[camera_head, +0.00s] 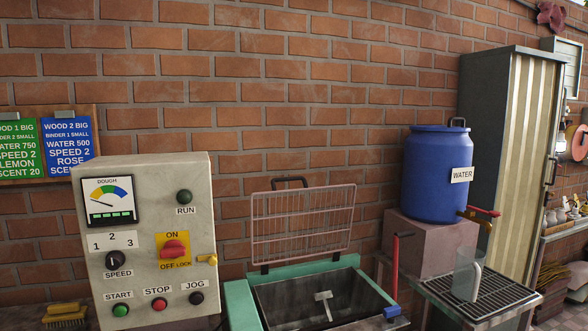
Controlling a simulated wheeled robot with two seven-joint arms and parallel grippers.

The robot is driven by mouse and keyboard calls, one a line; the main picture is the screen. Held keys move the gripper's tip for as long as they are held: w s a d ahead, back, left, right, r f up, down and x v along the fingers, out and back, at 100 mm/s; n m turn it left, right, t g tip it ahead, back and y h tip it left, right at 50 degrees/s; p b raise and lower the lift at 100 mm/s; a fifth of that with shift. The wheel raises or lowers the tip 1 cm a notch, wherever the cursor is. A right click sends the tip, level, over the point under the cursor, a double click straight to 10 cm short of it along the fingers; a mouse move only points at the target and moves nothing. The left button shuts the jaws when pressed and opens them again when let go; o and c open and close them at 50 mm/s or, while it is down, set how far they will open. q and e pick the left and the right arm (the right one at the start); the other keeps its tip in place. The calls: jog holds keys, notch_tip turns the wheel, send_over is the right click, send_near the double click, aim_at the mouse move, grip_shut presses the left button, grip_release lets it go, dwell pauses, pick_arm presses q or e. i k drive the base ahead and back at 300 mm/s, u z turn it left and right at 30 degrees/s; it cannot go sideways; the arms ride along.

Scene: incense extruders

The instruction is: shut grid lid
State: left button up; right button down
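The grid lid (303,222) is a wire grid panel with a dark handle (289,182) on its top edge. It stands open, nearly upright, hinged at the back of the green-rimmed trough (240,303). A pale T-shaped part shows inside the trough's dark basin. Neither of my grippers is in view.
A grey control box (144,245) with knobs and buttons stands left of the trough. A lever with a red grip (396,250) rises at the trough's right. A clear jug (467,275) stands on a rack below the blue water barrel (436,175). Brick wall behind.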

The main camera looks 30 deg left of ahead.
aim_at(263, 266)
jog(key=u, duration=0.75)
jog(key=i, duration=0.8)
jog(key=u, duration=0.95)
